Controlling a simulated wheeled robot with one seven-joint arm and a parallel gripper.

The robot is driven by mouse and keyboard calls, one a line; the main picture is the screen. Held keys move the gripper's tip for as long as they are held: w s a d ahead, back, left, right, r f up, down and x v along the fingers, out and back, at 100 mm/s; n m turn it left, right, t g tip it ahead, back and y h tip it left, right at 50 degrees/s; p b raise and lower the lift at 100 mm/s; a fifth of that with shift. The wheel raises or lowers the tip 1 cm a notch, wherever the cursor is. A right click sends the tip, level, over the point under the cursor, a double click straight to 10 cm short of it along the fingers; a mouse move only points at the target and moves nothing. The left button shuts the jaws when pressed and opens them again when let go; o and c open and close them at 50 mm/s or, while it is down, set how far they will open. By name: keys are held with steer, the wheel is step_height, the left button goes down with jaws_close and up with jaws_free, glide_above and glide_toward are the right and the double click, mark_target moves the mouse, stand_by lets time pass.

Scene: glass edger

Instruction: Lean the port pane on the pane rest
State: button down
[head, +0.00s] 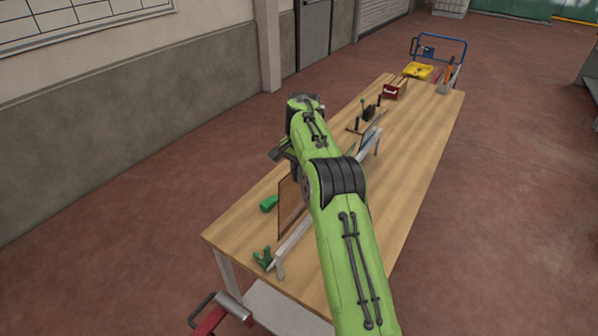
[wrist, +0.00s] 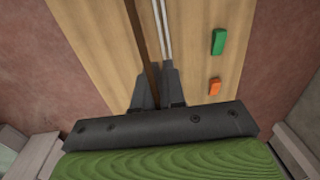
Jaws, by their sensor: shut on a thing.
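The port pane (head: 288,208), a brown upright sheet, stands over the table, partly hidden behind my arm in the head view. In the wrist view its edge (wrist: 142,45) runs as a thin brown line down between the fingers. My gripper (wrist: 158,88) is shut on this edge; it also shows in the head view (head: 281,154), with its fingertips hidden. The pane rest (head: 293,238), a long pale rail on legs, runs along the table beside the pane. In the wrist view its rails (wrist: 163,30) lie just right of the pane, with a narrow gap at the top edge.
The wooden table (head: 420,130) has a green block (head: 268,203) and a green cactus-like item (head: 263,257) near its left edge. A bluish pane (head: 371,136), a dark tool (head: 371,112) and a red box (head: 391,91) are farther back. An orange block (wrist: 214,87) shows in the wrist view.

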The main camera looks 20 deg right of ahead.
mark_target(296, 215)
steer(key=shift+w+a+f+b, duration=0.15)
steer(key=shift+f+b, duration=1.05)
steer(key=shift+f, duration=1.1)
steer(key=shift+w+f+b, duration=0.15)
steer(key=shift+f+b, duration=1.1)
steer(key=shift+f, duration=1.1)
steer(key=shift+w+a+f+b, duration=0.15)
steer(key=shift+f+b, duration=1.05)
steer(key=shift+f, duration=1.6)
steer(key=c, duration=1.1)
jaws_free()
steer(key=shift+f, duration=0.1)
steer(key=r+p, duration=0.1)
steer(key=r, duration=0.4)
steer(key=r+p, duration=0.2)
steer(key=r, duration=0.3)
steer(key=s+r+p, duration=0.1)
steer(key=r, duration=0.5)
steer(key=shift+d+p, duration=0.3)
steer(key=shift+f, duration=0.1)
